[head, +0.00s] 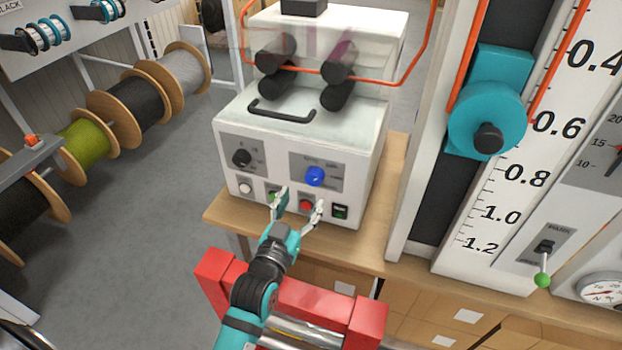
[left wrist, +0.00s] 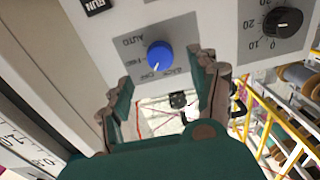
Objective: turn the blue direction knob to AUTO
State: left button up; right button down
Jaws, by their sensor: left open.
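The blue direction knob (head: 315,176) sits on a grey label plate on the right half of the white machine's front. It also shows in the left wrist view (left wrist: 160,55), with AUTO printed upside down at its upper left and other labels around it. I cannot make out which label the knob points to. My left gripper (head: 302,198) is open and empty, just in front of and below the knob in the head view. In the left wrist view its fingers (left wrist: 157,72) stand either side of the knob, apparently without touching it. My right gripper is not in view.
A black dial (head: 241,158) is left of the knob. White, green and red (head: 306,205) buttons and a black-framed green switch (head: 340,212) line the machine's lower edge. A red frame (head: 330,303) stands in front. A teal unit (head: 487,115) and scale board rise at right.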

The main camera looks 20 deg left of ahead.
aim_at(312, 181)
pick_arm(q)
jog(key=w+p, duration=0.1)
jog(key=w, duration=0.6)
jog(key=shift+d, duration=0.1)
jog(key=shift+s, duration=0.1)
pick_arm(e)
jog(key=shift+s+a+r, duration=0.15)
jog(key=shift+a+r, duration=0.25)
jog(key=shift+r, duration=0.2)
pick_arm(q)
jog(key=c, duration=1.1)
jog(key=shift+c, duration=0.3)
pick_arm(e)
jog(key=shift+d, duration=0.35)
